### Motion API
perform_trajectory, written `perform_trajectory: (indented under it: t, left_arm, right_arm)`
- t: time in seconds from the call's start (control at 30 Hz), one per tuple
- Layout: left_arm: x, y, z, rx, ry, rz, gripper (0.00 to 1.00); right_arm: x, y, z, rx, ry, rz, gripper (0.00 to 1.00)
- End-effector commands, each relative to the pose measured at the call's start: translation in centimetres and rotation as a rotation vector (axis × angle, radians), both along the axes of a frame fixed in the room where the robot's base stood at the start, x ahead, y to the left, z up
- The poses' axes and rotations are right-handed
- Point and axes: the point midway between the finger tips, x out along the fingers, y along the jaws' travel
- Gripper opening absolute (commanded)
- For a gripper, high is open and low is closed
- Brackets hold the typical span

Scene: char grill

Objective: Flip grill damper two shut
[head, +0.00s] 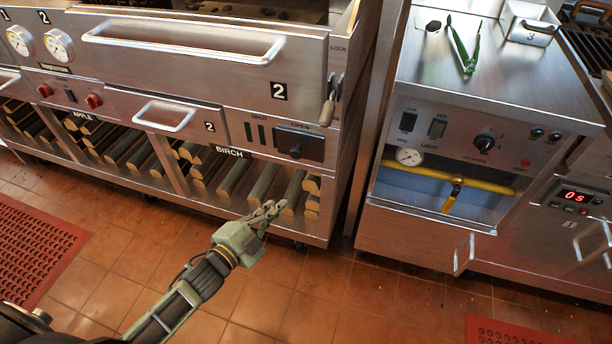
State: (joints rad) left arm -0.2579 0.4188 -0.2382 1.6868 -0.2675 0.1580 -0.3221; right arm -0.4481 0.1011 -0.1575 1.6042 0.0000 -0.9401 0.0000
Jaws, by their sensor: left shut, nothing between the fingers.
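The steel char grill (240,85) stands at the upper left. Its long upper door and small lower drawer (187,123) both carry a label "2". The damper two slider (299,143) is a dark plate with a knob, at the right of the lower panel. It sits under the word OPEN, with SHUT and two dark slots to its left. My left gripper (272,211) is shut and empty, in front of the birch wood bay, below and a little left of the damper. It appears apart from the grill. My right gripper is not in view.
Split logs (232,177) lie in the bays under the grill. A steel cabinet (450,150) with switches, gauge and yellow pipe stands at the right, with green tongs (464,46) on top. Red mats (35,245) lie on the tiled floor, which is otherwise clear.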

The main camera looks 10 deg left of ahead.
Motion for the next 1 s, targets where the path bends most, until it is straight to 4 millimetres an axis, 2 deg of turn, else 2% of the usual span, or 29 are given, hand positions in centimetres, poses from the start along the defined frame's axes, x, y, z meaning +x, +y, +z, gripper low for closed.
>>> perform_trajectory:
  t: [0.03,0.13,0.2,0.3,0.43,0.77,0.87,1.0]
  left_arm:
    - [0.1,-1.0,1.7,0.018,-0.074,-0.040,0.00]
    - [-0.1,-2.7,5.6,0.049,-0.190,-0.101,0.00]
    - [-0.4,-3.6,7.5,0.066,-0.249,-0.131,0.00]
    - [-0.9,-4.4,9.3,0.077,-0.303,-0.158,0.00]
    - [-1.1,-4.7,10.2,0.084,-0.328,-0.170,0.00]
    - [-0.9,-4.8,10.3,0.083,-0.326,-0.169,0.00]
    - [-0.3,-5.1,10.4,0.082,-0.327,-0.168,0.00]
    - [1.4,-6.1,10.8,0.084,-0.330,-0.169,0.00]
  right_arm:
    - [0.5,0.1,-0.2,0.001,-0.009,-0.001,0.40]
    - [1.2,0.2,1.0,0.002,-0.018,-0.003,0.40]
    - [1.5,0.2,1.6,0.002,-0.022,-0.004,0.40]
    - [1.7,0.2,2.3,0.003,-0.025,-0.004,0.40]
    - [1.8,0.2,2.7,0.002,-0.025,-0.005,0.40]
    - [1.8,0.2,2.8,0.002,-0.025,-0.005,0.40]
    - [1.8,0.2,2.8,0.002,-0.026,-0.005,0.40]
    - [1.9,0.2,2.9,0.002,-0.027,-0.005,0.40]
